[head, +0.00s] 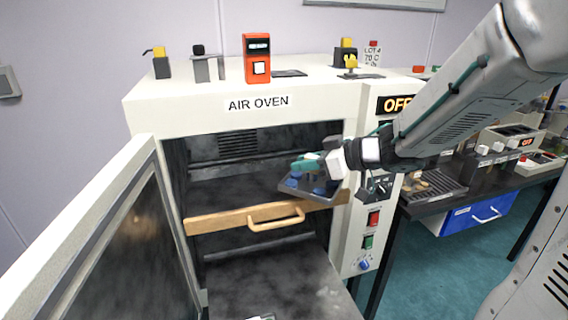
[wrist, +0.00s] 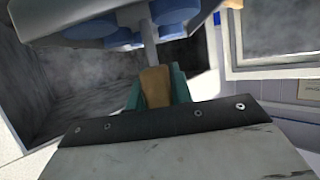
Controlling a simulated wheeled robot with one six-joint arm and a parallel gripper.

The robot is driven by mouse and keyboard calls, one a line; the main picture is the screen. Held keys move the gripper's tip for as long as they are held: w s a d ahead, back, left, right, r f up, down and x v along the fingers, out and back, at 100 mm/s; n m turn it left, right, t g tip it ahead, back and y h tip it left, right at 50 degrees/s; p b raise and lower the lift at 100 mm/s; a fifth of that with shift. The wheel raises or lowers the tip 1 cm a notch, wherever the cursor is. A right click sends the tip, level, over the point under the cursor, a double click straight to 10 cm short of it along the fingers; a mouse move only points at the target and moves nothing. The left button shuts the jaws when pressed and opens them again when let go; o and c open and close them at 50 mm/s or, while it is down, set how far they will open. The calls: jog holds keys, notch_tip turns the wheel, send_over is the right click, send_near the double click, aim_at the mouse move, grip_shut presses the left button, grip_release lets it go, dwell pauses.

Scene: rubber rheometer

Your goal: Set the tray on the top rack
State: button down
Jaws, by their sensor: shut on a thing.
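The tray (head: 322,197) is a shallow grey plate carrying blue round pieces. It is at the right side of the open air oven's mouth, somewhat tilted in the picture. My gripper (head: 303,166) is shut on the tray's handle; in the wrist view its teal fingers (wrist: 157,88) close on a tan grip. The tray's grey underside or edge and blue pieces (wrist: 178,12) show at the top there. The rack (head: 222,221) has a wooden front bar with a pull handle and spans the oven opening. The tray overlaps the bar's right end; I cannot tell whether they touch.
The oven door (head: 110,255) stands open at the left. The oven's right control panel (head: 366,225) is close beside the tray. The dark chamber (head: 235,150) above the bar looks empty. A bench (head: 440,206) with other equipment stands at the right.

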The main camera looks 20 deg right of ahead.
jog(key=shift+w+a+f, duration=0.1)
jog(key=shift+w+f, duration=0.65)
jog(key=shift+w, duration=1)
jog(key=shift+w+d+f, duration=0.1)
jog(key=shift+w+f, duration=0.65)
jog(key=shift+w, duration=1)
jog(key=shift+w+a+f, duration=0.1)
jog(key=shift+w+f, duration=0.65)
jog(key=shift+w, duration=1)
jog(key=shift+f, duration=0.1)
jog(key=c, duration=1.3)
grip_release()
jog(key=shift+o, duration=0.2)
